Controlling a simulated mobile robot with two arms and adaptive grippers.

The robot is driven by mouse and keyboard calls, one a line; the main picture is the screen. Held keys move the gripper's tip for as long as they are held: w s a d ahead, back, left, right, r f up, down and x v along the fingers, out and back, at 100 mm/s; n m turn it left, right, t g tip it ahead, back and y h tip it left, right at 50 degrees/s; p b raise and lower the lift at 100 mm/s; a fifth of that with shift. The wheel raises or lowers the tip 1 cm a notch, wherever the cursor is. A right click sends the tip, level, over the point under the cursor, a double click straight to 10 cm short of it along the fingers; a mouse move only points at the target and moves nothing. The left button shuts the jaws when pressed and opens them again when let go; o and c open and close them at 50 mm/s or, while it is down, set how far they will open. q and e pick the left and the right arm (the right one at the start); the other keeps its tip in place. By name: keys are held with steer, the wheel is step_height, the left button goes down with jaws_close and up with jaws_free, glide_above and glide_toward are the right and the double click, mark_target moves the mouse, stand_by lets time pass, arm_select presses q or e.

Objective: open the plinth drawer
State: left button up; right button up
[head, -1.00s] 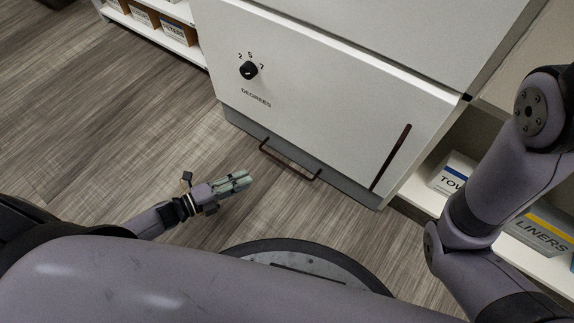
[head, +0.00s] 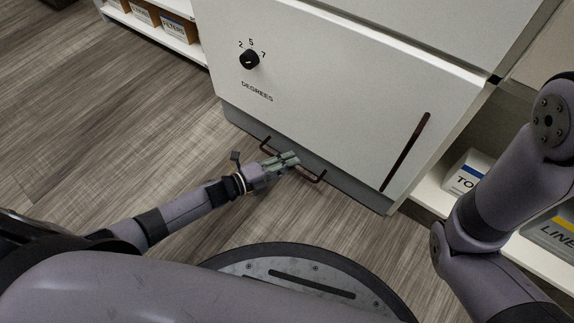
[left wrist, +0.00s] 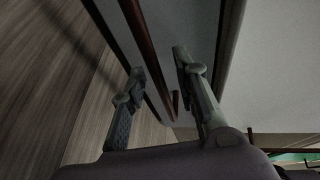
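The plinth drawer (head: 342,183) is the grey strip along the foot of the white cabinet and looks shut. Its dark red-brown bar handle (head: 316,180) sticks out towards me. My left gripper (head: 293,158) is at the handle in the head view and hides its middle part. In the left wrist view the gripper (left wrist: 160,85) is open, one finger on each side, with the handle bar (left wrist: 140,40) running between the fingers. I cannot see either finger pressing on the bar. My right gripper is out of view; only my right arm shows.
The white cabinet door (head: 330,90) above has a black knob (head: 249,60) and a dark vertical handle (head: 405,152). Open shelves with labelled boxes (head: 468,172) flank it. The wood floor (head: 120,130) in front is clear.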

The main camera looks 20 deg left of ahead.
arm_select(q)
steer(key=shift+c, duration=0.2)
jaws_close()
stand_by(0.6)
